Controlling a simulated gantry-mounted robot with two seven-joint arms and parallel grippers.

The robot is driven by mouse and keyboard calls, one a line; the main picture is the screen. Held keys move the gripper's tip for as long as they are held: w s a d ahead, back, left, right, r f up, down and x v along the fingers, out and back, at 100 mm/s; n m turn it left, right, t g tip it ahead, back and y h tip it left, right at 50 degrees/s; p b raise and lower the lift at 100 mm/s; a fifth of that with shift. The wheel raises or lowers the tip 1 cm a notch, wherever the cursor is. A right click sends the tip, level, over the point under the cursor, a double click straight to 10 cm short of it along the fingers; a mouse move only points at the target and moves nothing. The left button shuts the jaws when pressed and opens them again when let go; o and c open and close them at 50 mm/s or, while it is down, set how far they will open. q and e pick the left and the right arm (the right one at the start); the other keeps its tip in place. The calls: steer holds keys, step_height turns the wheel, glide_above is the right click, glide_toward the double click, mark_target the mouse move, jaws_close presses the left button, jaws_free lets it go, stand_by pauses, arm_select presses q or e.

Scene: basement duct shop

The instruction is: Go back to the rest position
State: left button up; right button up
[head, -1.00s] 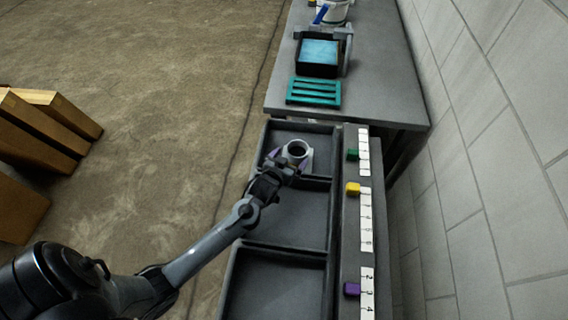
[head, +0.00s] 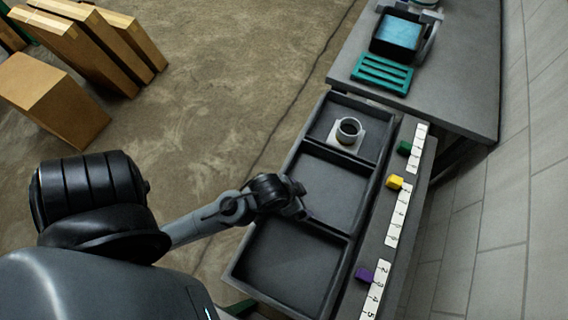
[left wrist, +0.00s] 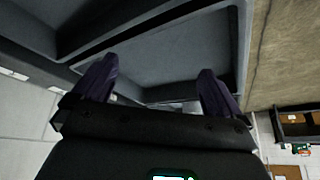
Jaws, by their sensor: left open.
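My left gripper (head: 299,207) is over the divided dark tray (head: 238,262), above the divider between its middle and near compartments. In the left wrist view its two purple fingers (left wrist: 155,82) stand wide apart with nothing between them. A white square-based piece with a round dark collar (head: 348,131) sits in the far compartment, apart from the gripper. The middle and near compartments look empty. My right gripper is in neither view.
Beside the tray, a ledge carries number strips (head: 396,215) with a green (head: 404,147), a yellow (head: 394,182) and a purple block (head: 364,274). A grey table (head: 455,95) holds a teal slatted rack (head: 383,73) and a blue-topped device (head: 398,33). Cardboard boxes (head: 55,98) stand on the floor.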

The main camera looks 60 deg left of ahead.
arm_select(q)
steer(key=shift+m+g, duration=0.5)
steer(key=shift+g, duration=0.4)
steer(key=s, duration=0.1)
steer(key=s+r, duration=0.1)
steer(key=s, duration=0.1)
steer(key=s+d, duration=0.1)
steer(key=s, duration=0.1)
steer(key=shift+s+r, duration=0.25)
steer(key=shift+r, duration=0.05)
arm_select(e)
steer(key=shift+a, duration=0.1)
